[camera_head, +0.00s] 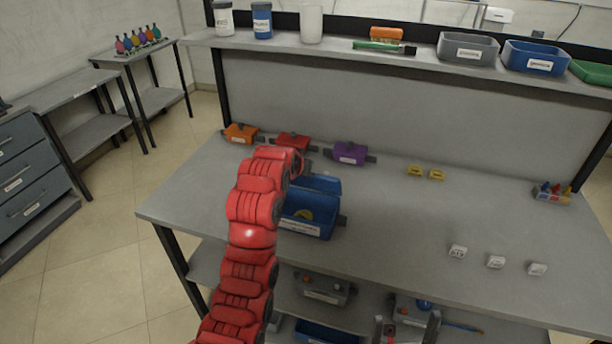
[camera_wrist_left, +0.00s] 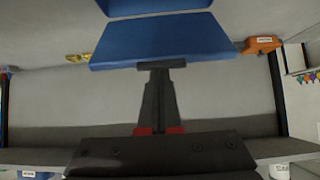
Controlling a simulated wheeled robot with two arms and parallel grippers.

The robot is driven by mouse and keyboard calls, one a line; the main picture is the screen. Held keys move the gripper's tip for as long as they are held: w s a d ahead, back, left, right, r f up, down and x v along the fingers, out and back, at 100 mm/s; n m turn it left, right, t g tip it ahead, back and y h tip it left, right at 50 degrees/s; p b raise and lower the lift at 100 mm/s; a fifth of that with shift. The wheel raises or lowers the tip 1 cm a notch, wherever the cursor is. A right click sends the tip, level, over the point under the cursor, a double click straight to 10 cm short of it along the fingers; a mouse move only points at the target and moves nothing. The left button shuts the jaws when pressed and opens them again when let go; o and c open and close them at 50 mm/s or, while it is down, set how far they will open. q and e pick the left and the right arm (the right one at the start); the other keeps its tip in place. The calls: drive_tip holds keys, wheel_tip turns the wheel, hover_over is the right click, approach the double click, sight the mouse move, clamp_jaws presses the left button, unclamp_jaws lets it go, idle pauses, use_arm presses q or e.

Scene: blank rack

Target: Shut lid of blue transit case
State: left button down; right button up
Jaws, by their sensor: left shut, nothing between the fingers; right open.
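The blue transit case (camera_head: 305,228) stands on the grey bench with its lid (camera_head: 318,185) raised at the back. A small yellow thing (camera_head: 304,214) shows inside. My red left arm passes in front of the case's left side and hides part of it. My left gripper (camera_wrist_left: 154,68) is shut and empty in the left wrist view, its tips at the edge of the blue lid (camera_wrist_left: 165,40); I cannot tell whether they touch. My right gripper (camera_head: 407,328) is open and empty at the bottom of the head view, low in front of the bench.
Orange (camera_head: 240,133), red (camera_head: 291,141) and purple (camera_head: 349,153) cases line the bench's back. Yellow pieces (camera_head: 425,173) and white labelled blocks (camera_head: 495,261) lie to the right. An upper shelf (camera_head: 420,60) overhangs the back. The bench between is clear.

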use_arm(q)
drive_tip(key=s+a+f+t+h+b, duration=0.1)
drive_tip(key=s+f+t+b, duration=0.1)
drive_tip(key=b, duration=0.5)
drive_tip(key=s+f+t+h+b, duration=0.1)
drive_tip(key=s+f+t+b, duration=0.2)
drive_tip(key=f+t+b, duration=0.2)
drive_tip(key=s+a+f+t+h+b, duration=0.1)
drive_tip(key=f+b, duration=0.4)
drive_tip(key=b, duration=0.5)
drive_tip(key=shift+s+a+f+t+h+b, duration=0.2)
drive_tip(key=shift+s+t, duration=0.25)
drive_tip(key=shift+t, duration=0.2)
drive_tip(key=shift+s+a+f+t+h+b, duration=0.15)
drive_tip(key=shift+s+t, duration=0.25)
drive_tip(key=shift+t, duration=0.25)
drive_tip(key=shift+s+t+b, duration=0.1)
drive_tip(key=shift+t+b, duration=0.3)
drive_tip(key=shift+b, duration=0.35)
drive_tip(key=shift+r, duration=0.15)
